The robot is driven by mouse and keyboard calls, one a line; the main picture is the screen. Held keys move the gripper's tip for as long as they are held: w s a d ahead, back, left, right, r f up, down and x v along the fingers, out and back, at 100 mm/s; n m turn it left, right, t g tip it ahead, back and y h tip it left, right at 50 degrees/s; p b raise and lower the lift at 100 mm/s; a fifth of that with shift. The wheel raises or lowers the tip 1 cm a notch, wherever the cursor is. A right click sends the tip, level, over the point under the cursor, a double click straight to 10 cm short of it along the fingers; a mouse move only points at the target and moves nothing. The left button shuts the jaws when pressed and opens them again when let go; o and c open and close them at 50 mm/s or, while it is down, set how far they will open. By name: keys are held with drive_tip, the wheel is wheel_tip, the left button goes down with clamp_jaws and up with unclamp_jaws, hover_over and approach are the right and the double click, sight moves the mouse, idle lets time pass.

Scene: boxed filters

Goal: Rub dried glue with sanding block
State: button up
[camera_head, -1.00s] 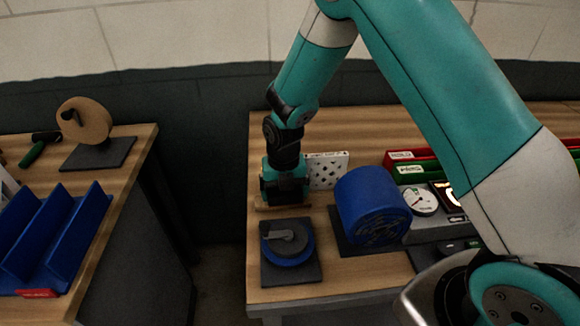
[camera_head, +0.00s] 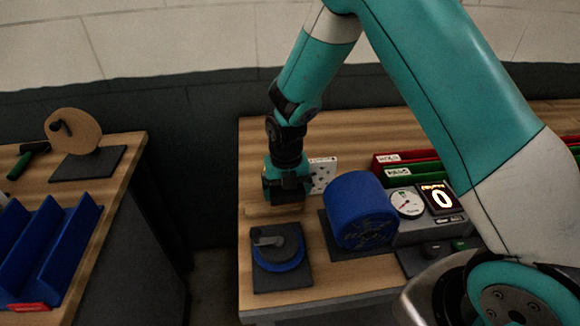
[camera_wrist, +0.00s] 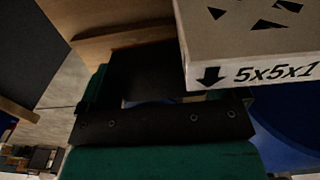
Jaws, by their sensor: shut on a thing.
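My gripper (camera_head: 287,188) points down at the left part of the right bench and is shut on a dark block that I take for the sanding block (camera_wrist: 150,72). In the wrist view the block lies between the jaws, with a reddish-brown edge. The gripper hides most of it in the head view. A tan wooden strip (camera_head: 272,211) lies just below the gripper; whether the block touches it is hidden. I cannot make out dried glue. A white box (camera_head: 324,174) stands close behind and right of the gripper; it shows "5x5x1" in the wrist view (camera_wrist: 250,50).
A blue drum (camera_head: 356,205) stands right of the gripper. A dark plate with a blue disc and grey lever (camera_head: 280,262) lies in front. A gap separates the left bench (camera_head: 120,195).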

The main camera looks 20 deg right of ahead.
drive_tip(key=shift+r+p, duration=1.8)
drive_tip(key=shift+r, duration=0.85)
